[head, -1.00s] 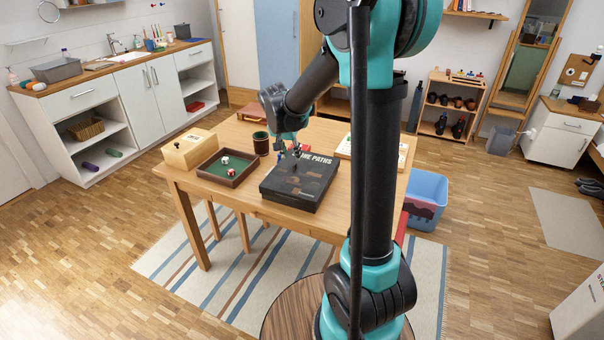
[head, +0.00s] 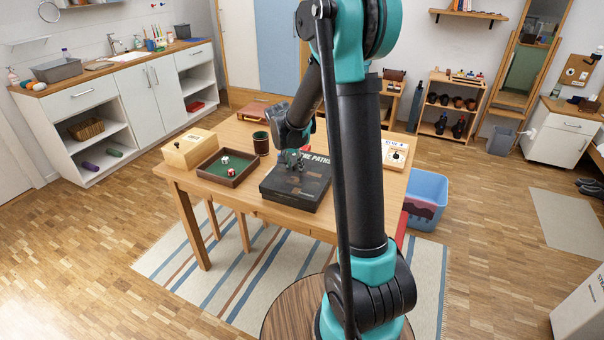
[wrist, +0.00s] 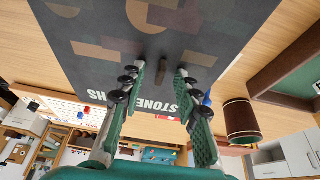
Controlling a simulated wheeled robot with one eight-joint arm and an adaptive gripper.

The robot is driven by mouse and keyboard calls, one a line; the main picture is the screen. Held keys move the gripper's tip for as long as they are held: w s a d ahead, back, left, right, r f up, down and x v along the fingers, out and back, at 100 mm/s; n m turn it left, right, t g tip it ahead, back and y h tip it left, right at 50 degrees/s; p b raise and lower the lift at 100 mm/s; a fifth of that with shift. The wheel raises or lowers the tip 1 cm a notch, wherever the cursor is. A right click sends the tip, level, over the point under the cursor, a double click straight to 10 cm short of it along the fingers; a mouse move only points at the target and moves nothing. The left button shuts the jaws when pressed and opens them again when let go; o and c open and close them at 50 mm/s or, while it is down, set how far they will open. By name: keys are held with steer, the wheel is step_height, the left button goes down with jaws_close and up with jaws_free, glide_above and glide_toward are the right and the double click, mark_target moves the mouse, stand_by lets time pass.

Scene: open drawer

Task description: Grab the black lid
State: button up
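The black lid (head: 300,192) with the letters "NE PATHS" showing tops a flat dark box on the wooden table. In the wrist view the lid (wrist: 100,35) fills the top middle, with brown and grey printed shapes and part of the word "STONE". My gripper (head: 292,158) is over the lid's far part in the head view. In the wrist view my gripper (wrist: 156,74) has its two fingers well apart, with a small brown shape between the tips. I cannot tell whether that shape is a knob or print, or whether the fingertips touch the lid.
A green-lined dice tray (head: 227,168), a dark cup (head: 261,143) and a wooden box (head: 189,150) stand left of the lid. A white game box (head: 396,153) lies to the right. The table's front left surface (head: 215,193) is bare.

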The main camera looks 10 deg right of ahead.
jaws_close()
steer(key=shift+r, duration=0.1)
